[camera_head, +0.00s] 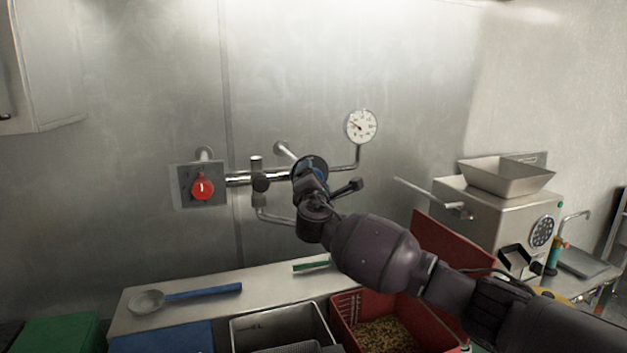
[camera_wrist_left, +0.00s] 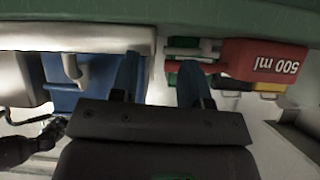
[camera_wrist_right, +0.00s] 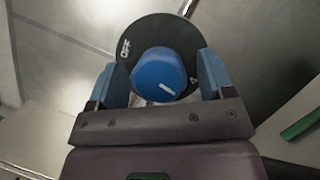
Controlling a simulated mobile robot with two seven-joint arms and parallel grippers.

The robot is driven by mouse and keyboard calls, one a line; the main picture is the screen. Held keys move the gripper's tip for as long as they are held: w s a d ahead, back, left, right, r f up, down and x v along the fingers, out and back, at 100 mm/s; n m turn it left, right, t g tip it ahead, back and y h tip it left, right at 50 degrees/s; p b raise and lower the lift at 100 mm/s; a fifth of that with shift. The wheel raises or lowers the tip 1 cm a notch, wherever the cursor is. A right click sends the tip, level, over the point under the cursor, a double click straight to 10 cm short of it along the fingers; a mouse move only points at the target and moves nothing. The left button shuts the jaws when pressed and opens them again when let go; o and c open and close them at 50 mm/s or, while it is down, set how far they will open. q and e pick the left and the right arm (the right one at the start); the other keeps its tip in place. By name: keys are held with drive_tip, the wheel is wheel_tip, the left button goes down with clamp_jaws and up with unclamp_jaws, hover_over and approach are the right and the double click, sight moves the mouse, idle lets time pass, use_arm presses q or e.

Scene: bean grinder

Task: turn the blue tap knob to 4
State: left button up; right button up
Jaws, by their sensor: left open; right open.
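The blue tap knob (camera_wrist_right: 160,73) sits on a round black dial plate (camera_wrist_right: 153,28) in the right wrist view. Its white mark lies towards the lower right, and OFF is printed at the plate's upper left. In the head view the plate (camera_head: 309,165) is partly hidden behind my right gripper (camera_head: 326,182). My left gripper (camera_wrist_left: 158,76) is open and empty in the left wrist view, away from the knob.
A red knob (camera_head: 202,187) on a wall plate is left of the pipe (camera_head: 238,180). A round gauge (camera_head: 361,126) is above right. Below are a shelf (camera_head: 150,325) with a blue-handled ladle (camera_head: 200,293), a metal bin (camera_head: 282,329) and a red crate (camera_head: 345,309) of beans.

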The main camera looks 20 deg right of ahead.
drive_tip(key=b+v, duration=0.1)
drive_tip(key=v, duration=0.9)
drive_tip(key=shift+s, duration=0.4)
drive_tip(key=shift+f, duration=0.2)
